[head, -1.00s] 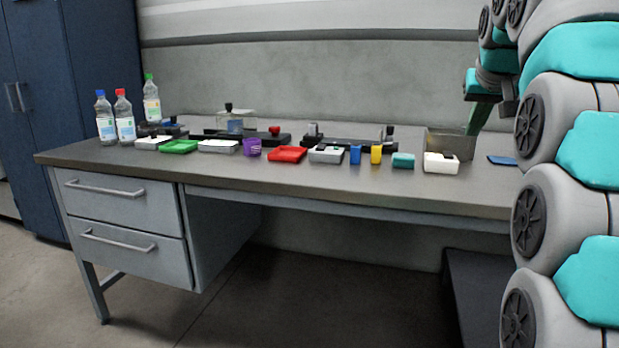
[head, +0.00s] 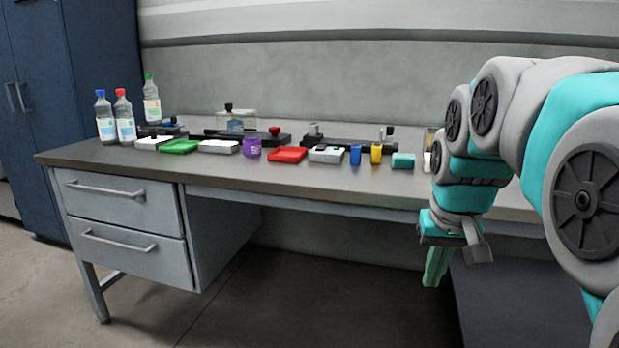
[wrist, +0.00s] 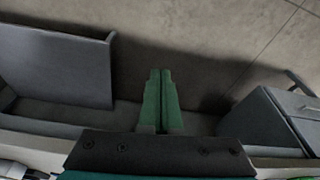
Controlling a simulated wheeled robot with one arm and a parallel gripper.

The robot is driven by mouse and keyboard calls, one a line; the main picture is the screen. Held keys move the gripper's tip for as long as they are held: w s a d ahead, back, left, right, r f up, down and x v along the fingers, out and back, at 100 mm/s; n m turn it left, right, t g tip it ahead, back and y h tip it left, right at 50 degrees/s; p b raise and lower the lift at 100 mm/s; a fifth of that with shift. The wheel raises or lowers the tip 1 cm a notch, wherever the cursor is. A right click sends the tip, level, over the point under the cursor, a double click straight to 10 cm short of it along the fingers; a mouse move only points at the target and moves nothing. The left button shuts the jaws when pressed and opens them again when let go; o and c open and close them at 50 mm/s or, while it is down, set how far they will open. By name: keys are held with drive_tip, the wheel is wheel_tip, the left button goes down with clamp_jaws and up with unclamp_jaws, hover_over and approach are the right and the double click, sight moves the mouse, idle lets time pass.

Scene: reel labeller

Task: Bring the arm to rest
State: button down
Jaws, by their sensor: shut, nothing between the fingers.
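My gripper (head: 436,267) hangs pointing down in front of the table's front edge, at the right of the head view. Its green fingers are together with nothing between them. In the wrist view the closed fingers (wrist: 161,88) point out over the bare floor. My arm is folded at the right of the head view and hides the right end of the table (head: 330,190).
Bottles (head: 125,118) stand at the table's left end. Small trays, such as a red tray (head: 287,154), and a purple cup (head: 252,147) line the front. A drawer unit (head: 125,225) is below left. Floor between is clear.

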drive_tip(key=s+a+f+g, duration=0.2)
drive_tip(key=s+f, duration=0.7)
drive_tip(key=s, duration=0.3)
drive_tip(key=s+a+f+n+g, duration=0.1)
drive_tip(key=s+a+f+g, duration=0.1)
drive_tip(key=s+f, duration=0.7)
drive_tip(key=s+a, duration=0.1)
drive_tip(key=s, duration=0.2)
drive_tip(key=shift+s+g, duration=0.15)
drive_tip(key=shift+g, duration=0.15)
drive_tip(key=shift+f, duration=0.1)
